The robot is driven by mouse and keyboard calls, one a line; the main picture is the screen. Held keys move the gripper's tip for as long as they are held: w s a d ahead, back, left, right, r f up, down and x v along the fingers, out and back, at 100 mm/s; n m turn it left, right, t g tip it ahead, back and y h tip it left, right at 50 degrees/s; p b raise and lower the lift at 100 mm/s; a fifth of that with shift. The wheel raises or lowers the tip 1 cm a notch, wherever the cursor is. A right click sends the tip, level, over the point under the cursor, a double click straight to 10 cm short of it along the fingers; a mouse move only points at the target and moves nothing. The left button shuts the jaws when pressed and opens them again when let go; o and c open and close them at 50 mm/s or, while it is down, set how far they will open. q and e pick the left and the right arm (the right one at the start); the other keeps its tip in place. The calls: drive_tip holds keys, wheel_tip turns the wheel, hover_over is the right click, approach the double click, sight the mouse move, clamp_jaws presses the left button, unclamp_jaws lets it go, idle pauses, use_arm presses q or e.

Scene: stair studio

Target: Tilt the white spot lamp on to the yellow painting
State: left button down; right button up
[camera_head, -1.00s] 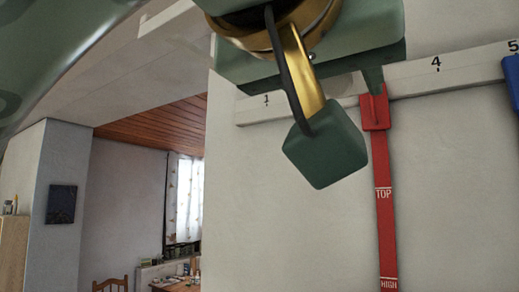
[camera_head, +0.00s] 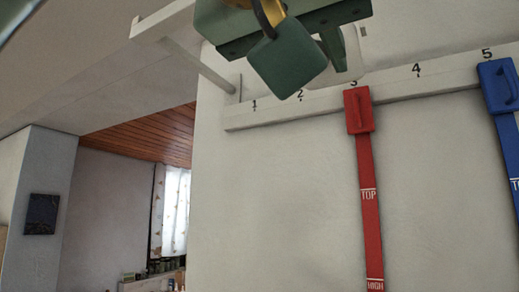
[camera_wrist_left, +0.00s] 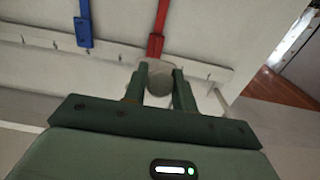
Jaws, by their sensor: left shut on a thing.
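My left gripper (camera_head: 340,58) is high on the wall at the top of the head view, mostly cut off by the frame edge. In the left wrist view its two green fingers (camera_wrist_left: 159,76) are shut on a pale rounded thing, which looks like the white spot lamp (camera_wrist_left: 159,84). A white part of the lamp (camera_head: 352,48) shows beside the fingers in the head view. Most of the lamp is hidden by the gripper, so I cannot tell its tilt. The yellow painting is in neither view. My right gripper is not in view.
A white numbered rail (camera_head: 440,93) runs along the wall below the gripper. A red strap (camera_head: 371,220) hangs at 3 and a blue strap (camera_head: 497,85) at 5. A white beam (camera_head: 163,18) and thin rod (camera_head: 200,66) are at left. A room with a curtained window (camera_head: 174,212) opens behind.

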use_arm(q)
drive_tip(key=c, duration=1.2)
unclamp_jaws()
drive_tip(key=shift+s+a+r, duration=0.1)
drive_tip(key=shift+a+r, duration=0.05)
drive_tip(key=shift+r, duration=0.1)
drive_tip(key=shift+c, duration=0.2)
drive_tip(key=shift+o, duration=0.2)
drive_tip(key=shift+s, duration=0.15)
drive_tip(key=shift+f, duration=0.1)
drive_tip(key=b+v, duration=0.6)
drive_tip(key=v, duration=1)
drive_tip(key=shift+a, duration=0.15)
drive_tip(key=shift+s, duration=0.1)
